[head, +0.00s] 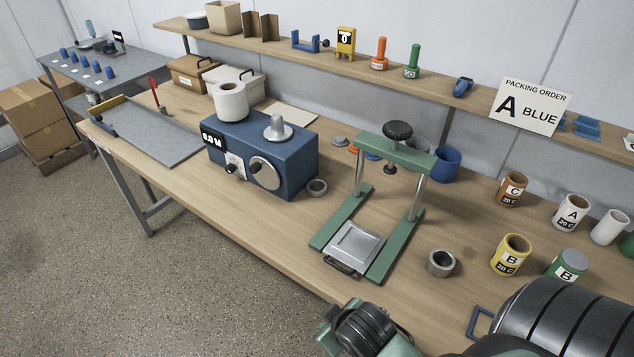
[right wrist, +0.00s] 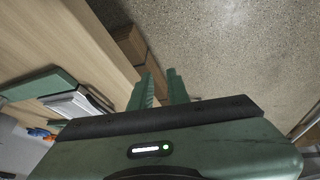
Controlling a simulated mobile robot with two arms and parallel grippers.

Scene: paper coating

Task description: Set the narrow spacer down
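Two grey rings that could be spacers stand on the bench. A low, small ring (head: 317,187) lies beside the blue tester, and a taller, thicker ring (head: 441,262) stands right of the green press. I cannot tell for sure which is the narrow spacer; the low ring looks narrower. My right gripper (right wrist: 160,82) has its two green fingers apart with nothing between them, over the bench's front edge and floor. In the head view my right arm enters at the bottom right; its fingers are not visible there. My left gripper is not in view.
A blue tester (head: 262,152) carries a white roll (head: 230,101) and a metal cone. The green press (head: 395,160) holds a metal plate (head: 355,243). Labelled cups, including a yellow one (head: 510,255), crowd the right. Bare bench lies left of the press.

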